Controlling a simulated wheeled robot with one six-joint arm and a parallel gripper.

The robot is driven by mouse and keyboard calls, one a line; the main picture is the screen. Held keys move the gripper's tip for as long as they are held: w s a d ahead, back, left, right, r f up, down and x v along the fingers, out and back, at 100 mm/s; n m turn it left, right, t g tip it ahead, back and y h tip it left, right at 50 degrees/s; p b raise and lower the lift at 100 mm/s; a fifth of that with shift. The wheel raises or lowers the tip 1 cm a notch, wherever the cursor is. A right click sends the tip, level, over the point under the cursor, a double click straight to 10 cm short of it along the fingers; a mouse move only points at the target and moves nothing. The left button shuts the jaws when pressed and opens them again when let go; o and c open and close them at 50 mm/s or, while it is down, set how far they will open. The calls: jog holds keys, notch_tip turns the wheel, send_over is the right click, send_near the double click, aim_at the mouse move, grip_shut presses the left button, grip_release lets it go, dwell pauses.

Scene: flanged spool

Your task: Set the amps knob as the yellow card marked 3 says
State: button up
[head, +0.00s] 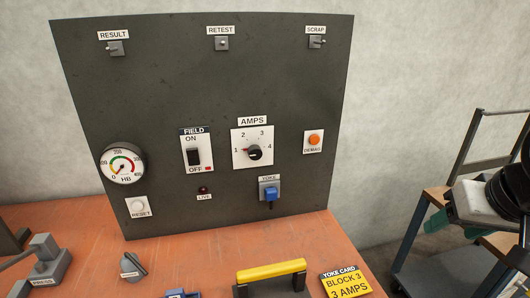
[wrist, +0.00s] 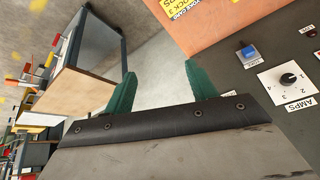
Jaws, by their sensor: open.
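The amps knob (head: 254,153) is a round black dial on a white plate marked 1 to 4, on the dark upright panel. The knob also shows at the right of the wrist view (wrist: 289,78). The yellow card (head: 346,283) lies on the orange bench at the front right and reads "YOKE CARD, BLOCK 3, 3 AMPS". It is partly cut off at the top of the wrist view (wrist: 184,12). My gripper (wrist: 161,90) is open and empty, with its green fingers apart. It is well right of the panel in the head view.
The panel (head: 100,60) also carries a field switch (head: 194,155), a gauge (head: 122,163), a blue yoke plug (head: 269,193) and an orange demag button (head: 314,139). A yellow-handled block (head: 271,271) stands on the bench. A cart (head: 440,193) stands at right.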

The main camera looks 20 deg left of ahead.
jog(key=w+a+t+y, duration=0.2)
jog(key=w+a+t, duration=0.1)
jog(key=w+a, duration=0.75)
jog(key=n+t+y, duration=0.2)
jog(key=t+y, duration=0.4)
jog(key=t, duration=0.1)
send_near(256, 155)
jog(key=x, duration=1)
jog(key=shift+w+a, duration=0.1)
jog(key=shift+w, duration=0.1)
jog(key=c, duration=1)
